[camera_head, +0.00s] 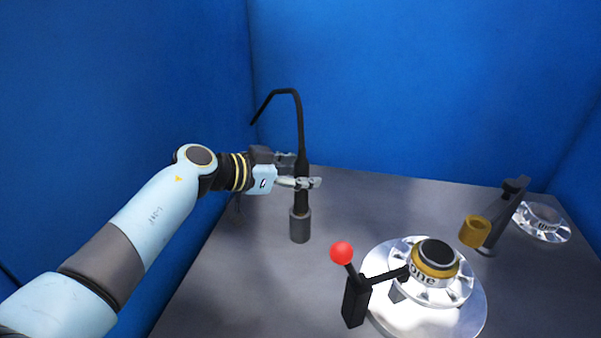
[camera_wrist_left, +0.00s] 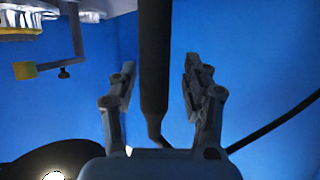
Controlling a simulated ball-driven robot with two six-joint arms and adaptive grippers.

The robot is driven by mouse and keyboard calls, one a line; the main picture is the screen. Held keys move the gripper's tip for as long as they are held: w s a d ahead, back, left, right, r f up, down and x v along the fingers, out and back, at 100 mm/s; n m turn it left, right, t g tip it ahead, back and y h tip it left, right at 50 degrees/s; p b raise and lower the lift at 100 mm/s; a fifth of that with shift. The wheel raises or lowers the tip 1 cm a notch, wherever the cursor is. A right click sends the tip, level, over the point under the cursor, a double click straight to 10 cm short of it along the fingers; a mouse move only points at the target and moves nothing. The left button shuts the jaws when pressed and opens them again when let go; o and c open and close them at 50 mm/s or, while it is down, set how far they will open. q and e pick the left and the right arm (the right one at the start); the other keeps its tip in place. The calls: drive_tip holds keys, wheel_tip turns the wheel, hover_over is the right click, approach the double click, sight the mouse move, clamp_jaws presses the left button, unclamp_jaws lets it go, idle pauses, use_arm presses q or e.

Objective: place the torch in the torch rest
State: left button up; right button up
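The torch (camera_head: 302,155) is black, with a long handle and a bent neck at its top. It stands nearly upright, its lower end inside a grey cylindrical cup (camera_head: 300,228) on the table, which looks like the torch rest. How deep it sits is hidden. My left gripper (camera_head: 303,183) is at the handle above the cup, with a finger on each side. In the left wrist view the torch (camera_wrist_left: 155,60) passes between the fingers of the gripper (camera_wrist_left: 159,75), with gaps visible on both sides, so the gripper looks open. My right gripper is not in view.
A round silver turntable (camera_head: 465,310) carries a clear flanged part with a gold band (camera_head: 435,268). A red-knobbed black lever (camera_head: 341,253) stands beside it. A gold cup on a grey arm (camera_head: 475,232) and another clear flange (camera_head: 541,222) are at the right. Blue walls enclose the table.

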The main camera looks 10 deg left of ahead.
use_arm(q)
drive_tip(key=shift+s+a+r, duration=0.1)
drive_tip(key=shift+a+r, duration=0.05)
drive_tip(key=shift+r, duration=0.05)
drive_tip(key=p+v, duration=0.1)
drive_tip(key=v, duration=0.6)
drive_tip(key=shift+s, duration=0.1)
